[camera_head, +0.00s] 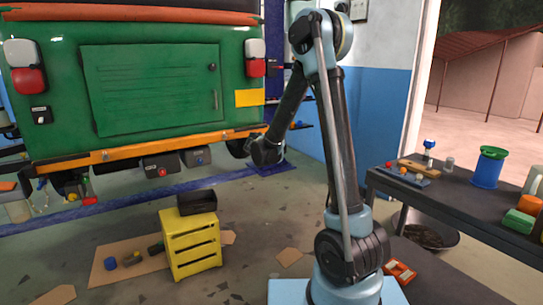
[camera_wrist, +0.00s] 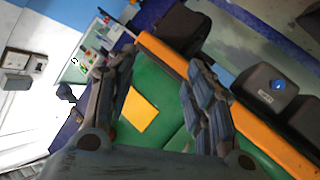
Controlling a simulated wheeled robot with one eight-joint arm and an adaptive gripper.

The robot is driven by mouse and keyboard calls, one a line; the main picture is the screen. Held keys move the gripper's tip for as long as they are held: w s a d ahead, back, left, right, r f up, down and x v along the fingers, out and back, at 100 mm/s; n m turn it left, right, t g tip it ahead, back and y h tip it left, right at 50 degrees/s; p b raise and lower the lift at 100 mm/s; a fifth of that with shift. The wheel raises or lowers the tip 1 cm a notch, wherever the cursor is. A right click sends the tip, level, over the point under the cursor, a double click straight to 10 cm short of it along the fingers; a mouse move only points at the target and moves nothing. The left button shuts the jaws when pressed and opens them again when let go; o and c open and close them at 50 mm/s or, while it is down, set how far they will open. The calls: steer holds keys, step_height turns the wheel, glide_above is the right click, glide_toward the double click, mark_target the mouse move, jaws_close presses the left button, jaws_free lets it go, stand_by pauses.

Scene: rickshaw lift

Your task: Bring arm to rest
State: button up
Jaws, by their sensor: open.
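My arm stands up from its base in the head view and folds over at the top. My gripper (camera_head: 266,152) hangs at the lower left end of the arm, in front of the rear of the green vehicle (camera_head: 150,90). In the wrist view my gripper (camera_wrist: 160,88) has its two fingers spread apart with nothing between them. Beyond the fingers the wrist view shows the vehicle's green panel (camera_wrist: 155,78) with a yellow plate (camera_wrist: 139,110) and an orange bar (camera_wrist: 265,130). I cannot tell the exact gap to the vehicle.
A yellow drawer unit (camera_head: 191,243) with a black bin (camera_head: 197,202) on top stands on the floor at left. A dark workbench (camera_head: 460,205) at right holds a blue bucket (camera_head: 487,168) and small parts. A black basin (camera_head: 428,235) is beneath it. Cardboard pieces lie on the floor.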

steer(key=s+d+r+m+g+h, duration=0.1)
steer(key=s+d+m+g+h, duration=0.4)
steer(key=s+d, duration=1.65)
steer(key=s+d+f+g+y, duration=0.1)
steer(key=s+f+g+y, duration=0.1)
steer(key=s, duration=0.8)
steer(key=s+d+f+g+y, duration=0.1)
steer(key=s+f+g, duration=0.2)
steer(key=s, duration=0.7)
steer(key=s+d+f+g+y, duration=0.1)
steer(key=s+f, duration=0.4)
steer(key=s, duration=0.5)
steer(key=shift+g+y, duration=0.7)
steer(key=shift+y, duration=0.1)
steer(key=shift+w+f, duration=0.2)
steer(key=shift+w, duration=0.25)
